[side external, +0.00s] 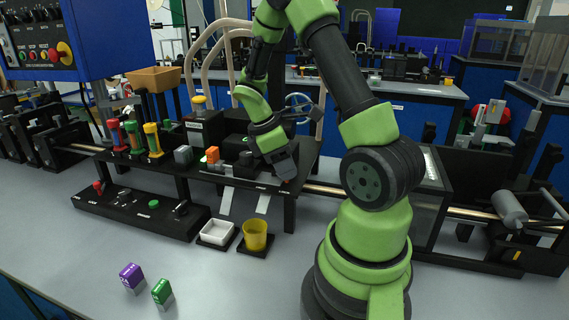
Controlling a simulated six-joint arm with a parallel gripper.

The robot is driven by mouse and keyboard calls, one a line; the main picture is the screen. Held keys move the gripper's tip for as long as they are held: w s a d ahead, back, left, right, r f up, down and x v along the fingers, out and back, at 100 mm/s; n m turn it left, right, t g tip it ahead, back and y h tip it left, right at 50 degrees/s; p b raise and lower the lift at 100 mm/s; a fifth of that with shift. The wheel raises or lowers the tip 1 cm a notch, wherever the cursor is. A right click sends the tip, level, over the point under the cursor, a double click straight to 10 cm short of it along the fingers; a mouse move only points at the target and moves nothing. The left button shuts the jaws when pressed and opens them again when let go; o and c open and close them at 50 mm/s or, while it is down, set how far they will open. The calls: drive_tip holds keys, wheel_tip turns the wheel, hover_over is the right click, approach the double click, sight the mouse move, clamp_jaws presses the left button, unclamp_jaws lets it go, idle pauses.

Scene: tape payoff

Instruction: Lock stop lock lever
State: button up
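My gripper (284,167) points down over the right end of the raised black platform (205,178), near its front edge. I cannot tell whether its fingers are open or shut, or whether it touches anything. I cannot tell for sure which part is the stop lock lever. An orange block (212,155) stands on the platform left of my gripper, among small grey and black fittings (245,165). A low black control box (140,212) in front carries a red knob, a green button and a small dark lever-like switch (180,208).
A white tray (217,232) and a yellow cup (256,235) stand before the platform. Purple (132,277) and green (162,292) blocks lie at the front. Red, green and yellow upright tools (134,138) stand at the platform's left. The front-left table is mostly clear.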

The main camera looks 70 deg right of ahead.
drive_tip(key=v, duration=1)
idle(0.3)
